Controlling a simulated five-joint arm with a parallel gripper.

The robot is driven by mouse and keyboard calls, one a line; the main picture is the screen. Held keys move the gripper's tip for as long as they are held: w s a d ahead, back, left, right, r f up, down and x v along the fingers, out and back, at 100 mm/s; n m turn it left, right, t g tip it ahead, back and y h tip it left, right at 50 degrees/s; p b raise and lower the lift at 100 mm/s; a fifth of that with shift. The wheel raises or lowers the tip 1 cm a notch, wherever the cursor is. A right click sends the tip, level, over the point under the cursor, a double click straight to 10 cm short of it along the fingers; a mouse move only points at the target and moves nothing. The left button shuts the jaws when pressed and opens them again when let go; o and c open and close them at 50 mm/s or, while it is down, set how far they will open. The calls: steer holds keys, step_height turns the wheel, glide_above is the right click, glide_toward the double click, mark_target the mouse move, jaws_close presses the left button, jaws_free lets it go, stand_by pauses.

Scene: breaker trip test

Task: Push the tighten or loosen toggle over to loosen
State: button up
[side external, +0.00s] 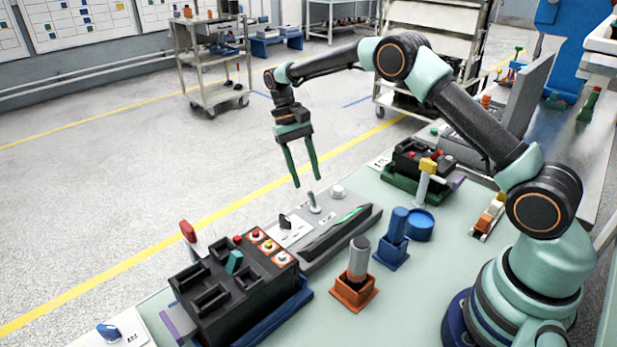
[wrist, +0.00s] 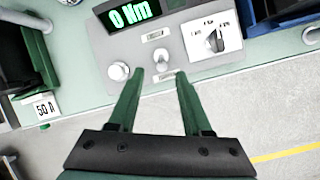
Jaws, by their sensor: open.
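The toggle (side external: 313,203) is a small metal lever on a grey tester panel (side external: 362,216). In the wrist view the toggle (wrist: 162,62) stands between two small label plates, whose words are too small to read. Which label it leans to I cannot tell for sure. My gripper (side external: 308,182) hangs pointing down just above the toggle, its two green fingers apart and empty. In the wrist view the fingertips of my gripper (wrist: 159,74) appear on either side of the toggle; contact is not clear.
A white round knob (wrist: 118,71) and a black selector dial (wrist: 213,38) flank the toggle. A display (wrist: 143,13) reads 0 Nm. A black breaker block (side external: 235,290) stands in front, and an orange holder (side external: 355,291) with a grey-topped handle stands nearby.

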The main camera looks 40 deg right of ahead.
mark_target(310, 192)
steer(key=shift+x, duration=2.55)
steer(key=shift+a, duration=0.15)
jaws_close()
